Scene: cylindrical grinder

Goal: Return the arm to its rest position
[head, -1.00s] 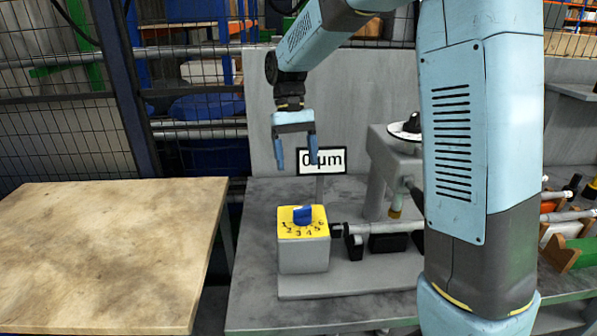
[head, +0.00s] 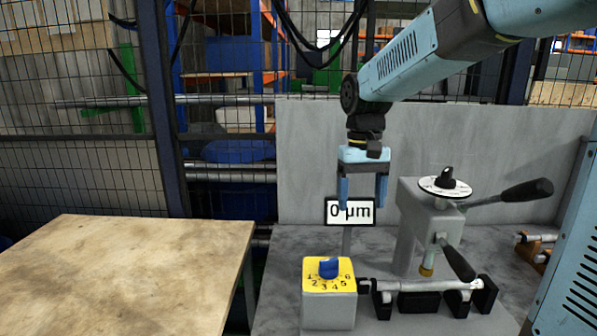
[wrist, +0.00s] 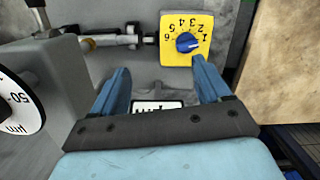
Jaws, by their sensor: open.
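My gripper (head: 363,192) is open and empty, pointing down, with its two blue fingers apart. In the head view it hangs in the air above the grinder, around the height of the "0 µm" display sign (head: 350,211). The yellow dial box (head: 329,309) with a blue knob (head: 329,268) stands below it and apart from it. In the wrist view the gripper's fingers (wrist: 160,78) frame the display, which is partly hidden by the gripper's bar. The yellow dial face (wrist: 187,40) shows beyond the fingers.
The grinder head (head: 428,215) with a white disc (head: 445,187) and black-handled lever (head: 525,190) stands to the right. A workpiece (head: 425,286) lies between black supports. A wooden table (head: 120,270) is at left with a bare top. A mesh fence and grey panel (head: 310,160) stand behind.

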